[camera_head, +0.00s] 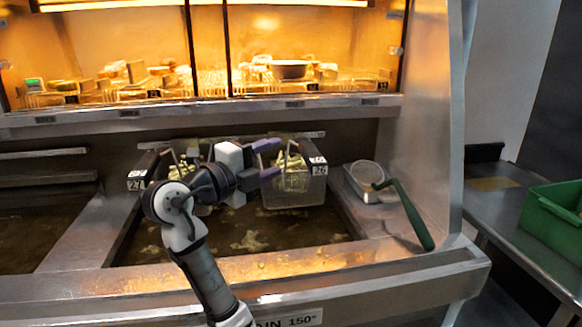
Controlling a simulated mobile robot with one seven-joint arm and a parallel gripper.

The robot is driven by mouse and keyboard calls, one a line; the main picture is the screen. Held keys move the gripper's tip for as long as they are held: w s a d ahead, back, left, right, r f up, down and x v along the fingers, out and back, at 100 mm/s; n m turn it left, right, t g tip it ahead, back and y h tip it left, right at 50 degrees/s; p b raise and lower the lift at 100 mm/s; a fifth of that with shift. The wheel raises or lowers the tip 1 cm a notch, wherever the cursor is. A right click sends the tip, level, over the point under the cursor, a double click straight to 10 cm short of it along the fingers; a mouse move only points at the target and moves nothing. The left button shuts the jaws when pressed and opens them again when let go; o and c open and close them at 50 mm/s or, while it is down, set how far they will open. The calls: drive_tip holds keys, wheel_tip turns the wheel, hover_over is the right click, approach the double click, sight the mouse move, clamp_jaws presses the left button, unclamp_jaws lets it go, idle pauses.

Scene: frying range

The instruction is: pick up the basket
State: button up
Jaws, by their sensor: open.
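A wire frying basket (295,190) with pale food in it hangs at the back right of the oil vat, beside a tag reading 26. A second basket (174,172) is at the back left near a tag reading 27; my arm hides much of it. My gripper (275,160), with purple fingers, is open and points right. Its fingertips overlap the upper left of the right basket in the picture. I see nothing between the fingers, and whether they touch the basket I cannot tell.
Dark oil with floating bits fills the vat (250,240) below the baskets. A skimmer with a green handle (408,218) lies on the steel ledge at right. A green crate (552,218) stands on the far-right counter. A lit warming cabinet (250,55) is behind.

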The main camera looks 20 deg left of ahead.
sight(300, 150)
drive_tip(key=p+x, duration=0.1)
drive_tip(key=x, duration=0.3)
drive_tip(key=shift+w, duration=0.15)
drive_tip(key=p+x, duration=0.1)
drive_tip(key=x, duration=0.1)
drive_tip(key=p+x, duration=0.1)
drive_tip(key=x, duration=0.1)
drive_tip(key=shift+w+d+f+p, duration=0.15)
drive_tip(key=shift+d+f+p, duration=0.05)
drive_tip(key=shift+d+p, duration=0.15)
drive_tip(key=shift+w+f, duration=0.15)
drive_tip(key=shift+w, duration=0.2)
clamp_jaws()
